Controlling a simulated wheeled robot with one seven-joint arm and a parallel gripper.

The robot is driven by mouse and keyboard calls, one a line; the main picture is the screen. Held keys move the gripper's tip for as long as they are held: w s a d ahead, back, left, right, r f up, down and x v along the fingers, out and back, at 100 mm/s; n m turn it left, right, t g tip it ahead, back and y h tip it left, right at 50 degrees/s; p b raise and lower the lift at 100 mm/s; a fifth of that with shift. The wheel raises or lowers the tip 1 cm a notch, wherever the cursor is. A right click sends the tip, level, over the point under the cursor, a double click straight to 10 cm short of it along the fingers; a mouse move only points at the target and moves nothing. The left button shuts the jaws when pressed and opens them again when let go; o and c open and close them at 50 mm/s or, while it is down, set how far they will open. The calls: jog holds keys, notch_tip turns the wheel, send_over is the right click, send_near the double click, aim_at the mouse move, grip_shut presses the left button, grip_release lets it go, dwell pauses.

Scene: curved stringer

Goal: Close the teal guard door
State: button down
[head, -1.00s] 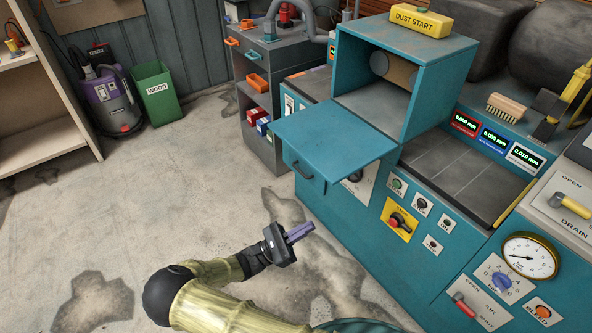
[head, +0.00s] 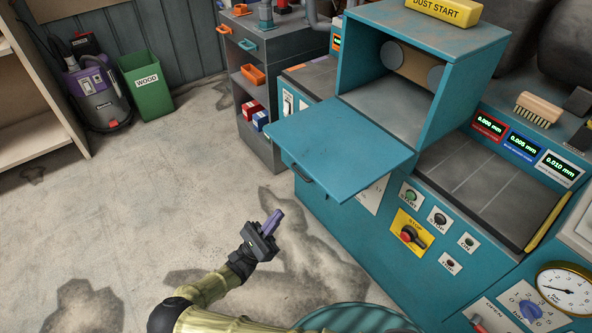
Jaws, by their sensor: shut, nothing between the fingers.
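The teal guard door (head: 338,147) is open. It sticks out flat, like a shelf, from the lower front edge of the teal guard box (head: 473,48) on the machine. Its dark handle (head: 302,174) shows at the door's near left edge. The inside of the box is open to view, with round discs and a tan panel at the back. My gripper (head: 275,218) is shut and empty. It is over the concrete floor, below and left of the door in the picture, apart from the door and its handle.
The teal machine front (head: 350,235) with a control panel (head: 411,232) lies under and right of the door. A grey drawer cabinet (head: 262,90) stands behind the door. The floor (head: 130,210) on the left is clear. A green bin (head: 149,86) stands farther back.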

jog(key=shift+r, duration=0.15)
jog(key=s+a+r+p+x, duration=0.1)
jog(key=r+p+x, duration=0.1)
jog(key=p+x, duration=0.8)
jog(key=shift+a+x, duration=0.2)
jog(key=shift+x, duration=0.95)
jog(key=shift+r, duration=0.15)
